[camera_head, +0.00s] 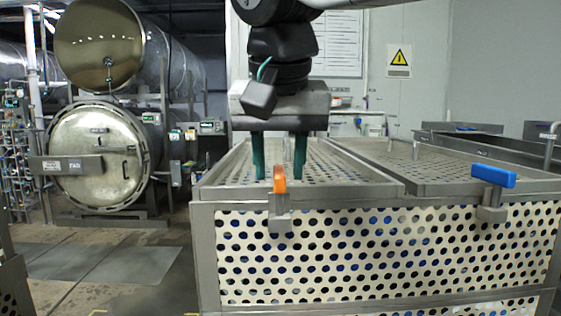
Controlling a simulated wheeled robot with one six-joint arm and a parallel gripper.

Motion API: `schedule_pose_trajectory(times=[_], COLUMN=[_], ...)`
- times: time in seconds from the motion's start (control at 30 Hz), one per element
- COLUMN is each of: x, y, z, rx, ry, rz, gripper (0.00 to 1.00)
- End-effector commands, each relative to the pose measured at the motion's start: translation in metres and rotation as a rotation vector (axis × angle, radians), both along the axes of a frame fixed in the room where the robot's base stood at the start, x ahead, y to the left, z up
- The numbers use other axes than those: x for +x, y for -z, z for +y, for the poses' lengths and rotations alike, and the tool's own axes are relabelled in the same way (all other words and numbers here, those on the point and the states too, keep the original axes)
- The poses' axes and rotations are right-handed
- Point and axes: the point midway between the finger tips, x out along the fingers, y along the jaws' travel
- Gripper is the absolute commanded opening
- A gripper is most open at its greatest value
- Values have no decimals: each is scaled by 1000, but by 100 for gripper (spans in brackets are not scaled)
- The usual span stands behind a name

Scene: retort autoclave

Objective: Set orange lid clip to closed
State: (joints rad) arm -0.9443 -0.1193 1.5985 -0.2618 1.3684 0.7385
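The orange lid clip (279,180) stands upright on a grey bracket at the front rim of the perforated crate (235,211), left of the middle. My gripper (279,176) points down just behind or above the clip, with its two green fingers spread apart, one to each side of the clip in the picture. The fingers look open, with no contact on the clip visible. I cannot tell the exact depth between the fingertips and the clip.
A blue clip (494,176) lies roughly level on a second bracket at the crate's right front. Perforated lids cover the crate top. Round autoclave vessels (97,158) stand at the back left. Open floor (125,262) lies left of the crate.

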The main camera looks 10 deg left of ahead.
Motion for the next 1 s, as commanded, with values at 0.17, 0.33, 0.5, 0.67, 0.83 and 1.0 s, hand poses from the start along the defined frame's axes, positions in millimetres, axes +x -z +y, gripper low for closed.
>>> schedule_pose_trajectory(times=[0.17,0.33,0.5,0.67,0.83,1.0], x=[-10,-20,-26,-28,-28,-27], y=[-24,-51,-67,-70,-70,-69], z=[-2,-4,-6,-7,-7,-8], rx=[3,2,2,1,1,0], ry=[-2,-1,-1,1,1,1], rz=[-2,-2,-2,-1,-1,0], gripper=[36,36,36,36,36,36])
